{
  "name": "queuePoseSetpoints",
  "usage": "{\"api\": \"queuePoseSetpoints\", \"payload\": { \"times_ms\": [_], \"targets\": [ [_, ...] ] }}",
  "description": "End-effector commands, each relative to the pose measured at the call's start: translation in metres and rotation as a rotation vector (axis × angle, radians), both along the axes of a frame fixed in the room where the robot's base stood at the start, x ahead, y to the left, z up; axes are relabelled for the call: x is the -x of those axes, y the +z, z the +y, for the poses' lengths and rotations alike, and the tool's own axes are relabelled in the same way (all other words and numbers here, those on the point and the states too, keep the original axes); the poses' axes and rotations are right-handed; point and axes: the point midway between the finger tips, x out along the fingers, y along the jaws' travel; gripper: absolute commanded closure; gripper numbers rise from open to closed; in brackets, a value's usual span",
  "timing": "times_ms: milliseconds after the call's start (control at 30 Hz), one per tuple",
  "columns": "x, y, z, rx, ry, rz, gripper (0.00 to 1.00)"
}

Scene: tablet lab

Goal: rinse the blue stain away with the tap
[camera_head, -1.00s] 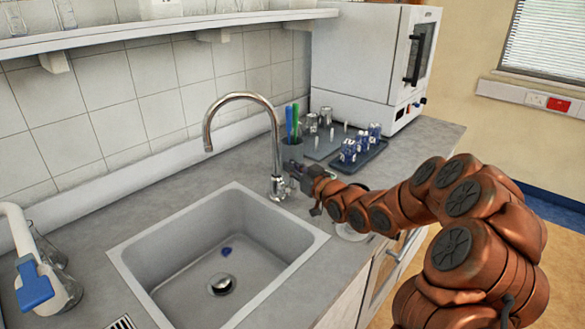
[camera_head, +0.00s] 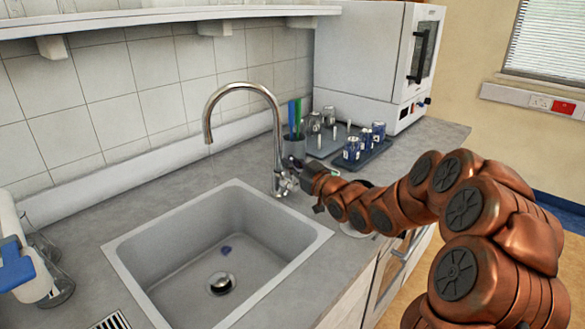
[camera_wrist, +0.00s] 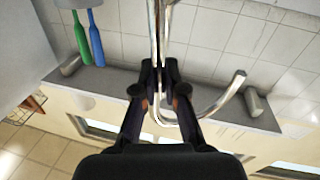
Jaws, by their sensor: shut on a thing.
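The chrome tap (camera_head: 277,140) stands at the sink's back right, its curved spout hanging over the basin. No water shows below the spout. The blue stain (camera_head: 226,250) is a small dark blue patch on the floor of the grey sink (camera_head: 180,230), just behind the drain (camera_head: 221,284). My gripper (camera_head: 296,178) is at the tap's base, by its lever. In the wrist view, my gripper's fingertips (camera_wrist: 160,66) are closed on a chrome part of the tap, seemingly the lever. The fingers hide much of it.
A cup with a blue and a green tool (camera_head: 295,125) stands right behind the tap. A dark tray of blue-labelled vials (camera_head: 362,145) and a white oven (camera_head: 370,65) are farther right. Glassware (camera_head: 50,275) stands left of the sink. The air above the basin is clear.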

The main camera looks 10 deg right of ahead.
Motion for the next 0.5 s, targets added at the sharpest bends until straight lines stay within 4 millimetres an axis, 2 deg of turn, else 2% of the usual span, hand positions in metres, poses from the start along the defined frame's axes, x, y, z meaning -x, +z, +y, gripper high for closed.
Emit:
{"api": "queuePoseSetpoints", "payload": {
  "times_ms": [200, 233, 467, 500],
  "targets": [
    [-0.0001, 0.0017, 0.0002, 0.000, 0.000, -0.002, 1.00],
    [-0.0001, 0.0017, 0.0002, 0.000, 0.000, -0.002, 0.88],
    [0.0000, 0.0010, 0.0002, 0.000, 0.000, 0.000, 0.64],
    [0.0000, 0.0008, 0.0001, 0.000, 0.000, 0.000, 0.63]
  ]
}}
